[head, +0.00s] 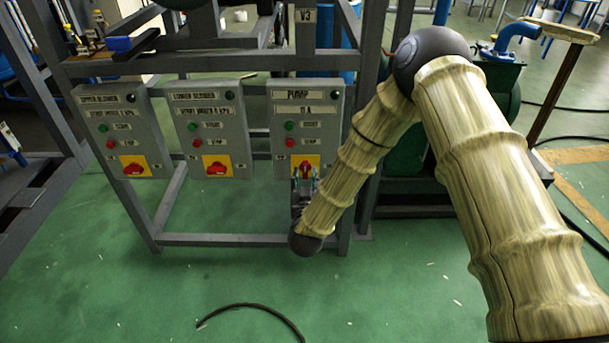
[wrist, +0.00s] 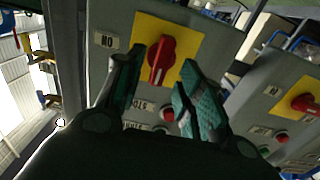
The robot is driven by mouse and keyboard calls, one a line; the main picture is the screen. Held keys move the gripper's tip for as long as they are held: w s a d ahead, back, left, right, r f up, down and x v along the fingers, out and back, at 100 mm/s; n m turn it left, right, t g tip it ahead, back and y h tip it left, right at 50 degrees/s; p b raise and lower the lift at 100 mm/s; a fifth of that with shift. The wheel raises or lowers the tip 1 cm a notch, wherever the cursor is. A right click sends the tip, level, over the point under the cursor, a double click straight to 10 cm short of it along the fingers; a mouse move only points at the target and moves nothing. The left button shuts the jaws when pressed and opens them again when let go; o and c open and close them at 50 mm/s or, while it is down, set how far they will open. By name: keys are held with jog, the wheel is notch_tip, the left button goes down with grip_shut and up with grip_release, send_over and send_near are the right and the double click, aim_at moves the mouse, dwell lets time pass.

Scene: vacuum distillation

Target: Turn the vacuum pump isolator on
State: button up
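The vacuum pump isolator is a red rotary knob (head: 306,167) on a yellow plate, low on the grey box labelled PUMP (head: 306,108). In the wrist view, turned upside down, the red knob (wrist: 161,60) points roughly up and down the picture, slightly tilted. An ON label (wrist: 107,41) is left of the plate there. My gripper (head: 304,183) is just in front of the isolator and partly covers it in the head view. In the wrist view my gripper (wrist: 162,61) is open, with a finger on either side of the knob. I cannot tell whether either touches it.
Red and green buttons sit above each isolator. The green floor before the frame is mostly clear, with a black cable (head: 250,306) on it.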

aim_at(305, 170)
jog(key=shift+w, duration=1.15)
jog(key=shift+c, duration=0.3)
grip_shut()
jog(key=shift+a, duration=0.1)
